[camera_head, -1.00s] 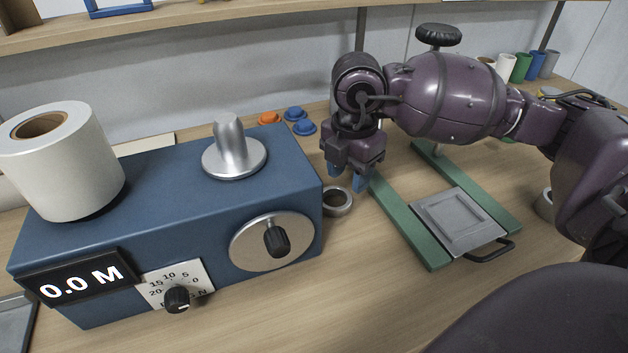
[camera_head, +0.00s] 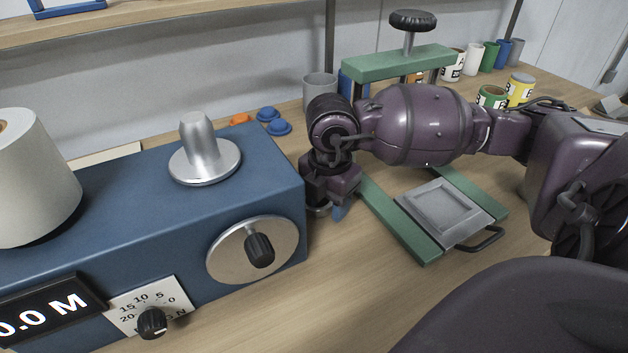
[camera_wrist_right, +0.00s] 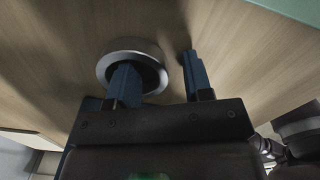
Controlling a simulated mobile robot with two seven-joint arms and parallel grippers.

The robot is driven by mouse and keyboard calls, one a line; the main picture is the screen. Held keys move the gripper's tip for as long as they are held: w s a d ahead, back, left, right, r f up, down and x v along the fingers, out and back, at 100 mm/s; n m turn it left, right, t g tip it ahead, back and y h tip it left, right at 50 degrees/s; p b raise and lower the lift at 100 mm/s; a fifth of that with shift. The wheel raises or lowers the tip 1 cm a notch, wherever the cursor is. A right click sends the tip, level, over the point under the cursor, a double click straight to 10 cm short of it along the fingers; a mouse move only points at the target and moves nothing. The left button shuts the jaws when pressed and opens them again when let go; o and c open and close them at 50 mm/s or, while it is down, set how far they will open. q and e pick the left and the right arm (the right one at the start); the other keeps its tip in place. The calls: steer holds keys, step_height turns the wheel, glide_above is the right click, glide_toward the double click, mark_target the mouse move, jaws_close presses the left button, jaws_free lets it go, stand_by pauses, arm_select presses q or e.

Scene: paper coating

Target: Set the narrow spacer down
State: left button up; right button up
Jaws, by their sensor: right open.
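A grey metal ring, seemingly the narrow spacer (camera_wrist_right: 106,64), lies flat on the wooden table in the right wrist view. In the head view a small part of the ring (camera_head: 317,211) shows under my right gripper (camera_head: 336,211), beside the blue machine. My right gripper also shows in the wrist view (camera_wrist_right: 158,72), with its blue fingers apart. One finger is over or in the ring's hole and the other is outside it, so the ring's wall lies between them. Whether the fingers touch the ring cannot be told. My left gripper is not in view.
The blue machine (camera_head: 120,215) with a steel post (camera_head: 200,145) and knob stands close on the left. A green press frame (camera_head: 405,230) with a grey plate (camera_head: 445,207) is on the right. Blue and orange caps (camera_head: 279,127) lie behind. The front table is clear.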

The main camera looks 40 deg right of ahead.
steer(key=shift+r, duration=0.15)
steer(key=shift+c, duration=0.8)
jaws_close()
